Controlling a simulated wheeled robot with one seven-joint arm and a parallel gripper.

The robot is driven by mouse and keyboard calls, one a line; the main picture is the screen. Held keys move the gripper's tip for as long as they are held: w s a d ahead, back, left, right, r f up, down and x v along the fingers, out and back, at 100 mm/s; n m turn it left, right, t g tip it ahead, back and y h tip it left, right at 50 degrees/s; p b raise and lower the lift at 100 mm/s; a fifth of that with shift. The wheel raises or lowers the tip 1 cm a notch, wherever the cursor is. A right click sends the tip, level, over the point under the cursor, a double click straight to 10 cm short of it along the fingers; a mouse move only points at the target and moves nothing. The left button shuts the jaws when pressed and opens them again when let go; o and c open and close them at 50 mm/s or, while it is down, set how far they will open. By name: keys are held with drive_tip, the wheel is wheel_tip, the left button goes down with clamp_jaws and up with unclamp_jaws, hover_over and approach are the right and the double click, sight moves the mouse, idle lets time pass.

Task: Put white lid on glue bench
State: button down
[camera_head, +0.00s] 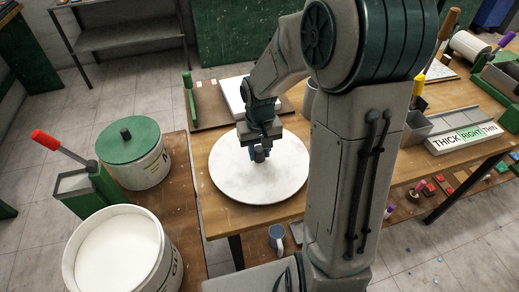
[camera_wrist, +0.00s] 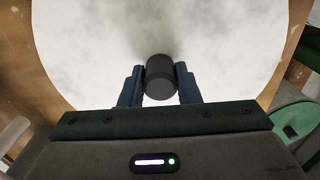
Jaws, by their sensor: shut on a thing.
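The white lid (camera_head: 232,178) is a large round disc with a dark knob (camera_wrist: 160,80) at its middle. My gripper (camera_head: 260,152) is shut on the knob, with one finger on each side of it in the wrist view. The lid is level over the left end of the wooden bench (camera_head: 222,225). Whether it touches the bench top or is just above it, I cannot tell. In the wrist view the white lid (camera_wrist: 225,45) fills most of the picture, with wood showing past its edges.
An open bucket of white glue (camera_head: 115,250) stands at lower left. Behind it are a green-lidded bucket (camera_head: 135,170) and a green holder with a red-handled tool (camera_head: 85,190). A board with a white block (camera_head: 235,95) lies behind the lid. A mug (camera_head: 277,238) is below the bench's front edge.

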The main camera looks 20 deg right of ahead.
sight(260, 149)
drive_tip(key=shift+f, duration=0.25)
drive_tip(key=c, duration=1.1)
unclamp_jaws()
drive_tip(key=shift+r, duration=0.1)
drive_tip(key=shift+r, duration=0.1)
wheel_tip(260, 149, up, 11)
drive_tip(key=shift+s+r+t, duration=0.35)
drive_tip(key=shift+s+t, duration=0.2)
drive_tip(key=shift+s, duration=2.05)
drive_tip(key=shift+s+r+t, duration=0.35)
drive_tip(key=shift+s+t, duration=0.15)
drive_tip(key=shift+s, duration=2.05)
drive_tip(key=shift+s+r+t, duration=0.35)
drive_tip(key=shift+s+t, duration=0.2)
drive_tip(key=shift+s, duration=2.05)
